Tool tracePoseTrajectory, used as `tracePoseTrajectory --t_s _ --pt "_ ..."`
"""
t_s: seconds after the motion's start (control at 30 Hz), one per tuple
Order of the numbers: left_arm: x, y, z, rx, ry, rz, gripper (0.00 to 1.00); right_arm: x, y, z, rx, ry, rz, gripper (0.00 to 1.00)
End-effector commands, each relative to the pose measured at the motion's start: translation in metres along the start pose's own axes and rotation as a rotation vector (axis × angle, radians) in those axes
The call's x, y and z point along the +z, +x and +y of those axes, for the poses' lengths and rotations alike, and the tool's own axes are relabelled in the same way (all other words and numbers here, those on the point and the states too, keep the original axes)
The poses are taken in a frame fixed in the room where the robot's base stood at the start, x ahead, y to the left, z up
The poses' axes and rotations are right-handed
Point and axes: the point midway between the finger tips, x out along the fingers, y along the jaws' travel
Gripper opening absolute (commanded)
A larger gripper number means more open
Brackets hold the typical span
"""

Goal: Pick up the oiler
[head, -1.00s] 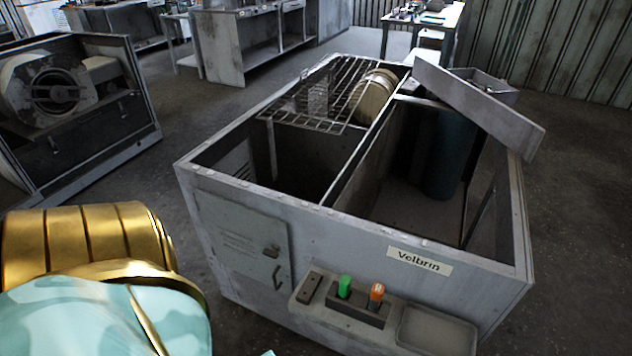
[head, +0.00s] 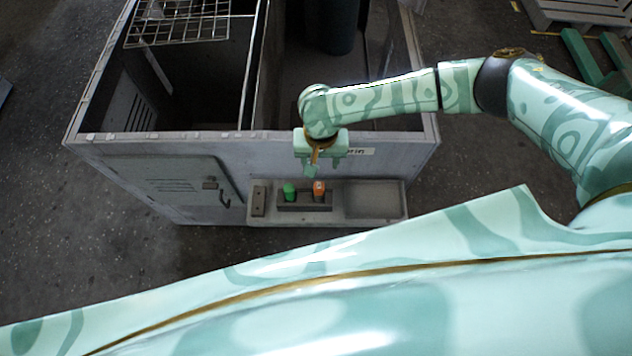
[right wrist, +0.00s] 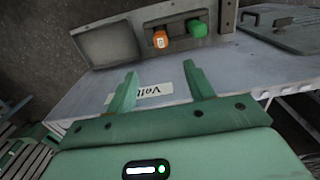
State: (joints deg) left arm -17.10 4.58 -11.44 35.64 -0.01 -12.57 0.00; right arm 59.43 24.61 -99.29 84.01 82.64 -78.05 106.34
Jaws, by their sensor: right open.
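A green capped item (head: 289,191) and an orange capped item (head: 319,188) stand side by side in a dark holder (head: 304,207) on the housing's front ledge. I cannot tell which is the oiler. In the right wrist view the orange one (right wrist: 161,40) has a small white label, and the green one (right wrist: 197,28) is to its right. My right gripper (right wrist: 160,76) is open and empty, its fingers pointing towards the two items with a gap between. In the head view it (head: 314,168) hangs just above and behind them, over the housing's front panel. My left gripper is not in view.
The open grey housing (head: 110,140) stands behind the ledge, with a wire grid (head: 180,22) over its left bay. An empty shallow tray (head: 372,199) sits right of the holder. A door with a handle (head: 180,185) is to the left.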

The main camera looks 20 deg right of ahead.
Motion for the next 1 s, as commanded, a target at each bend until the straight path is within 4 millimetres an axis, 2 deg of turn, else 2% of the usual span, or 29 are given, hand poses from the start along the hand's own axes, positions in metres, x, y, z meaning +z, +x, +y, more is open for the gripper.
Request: tracePoseTrajectory --t_s 0.2,0.33,0.57,0.8,1.0 --pt "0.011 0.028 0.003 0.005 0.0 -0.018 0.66 0.001 0.06 0.0 0.004 0.002 -0.005 0.53" --pt "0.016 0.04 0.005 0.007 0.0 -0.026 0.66 0.001 0.087 0.0 0.003 0.002 -0.004 0.53" --pt "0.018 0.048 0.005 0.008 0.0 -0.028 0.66 0.001 0.107 -0.001 0.0 0.001 -0.002 0.53" --pt "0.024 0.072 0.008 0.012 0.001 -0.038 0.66 -0.001 0.147 -0.002 0.002 0.001 -0.004 0.53" --pt "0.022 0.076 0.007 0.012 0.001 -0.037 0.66 -0.002 0.157 -0.002 0.0 0.001 -0.002 0.53"
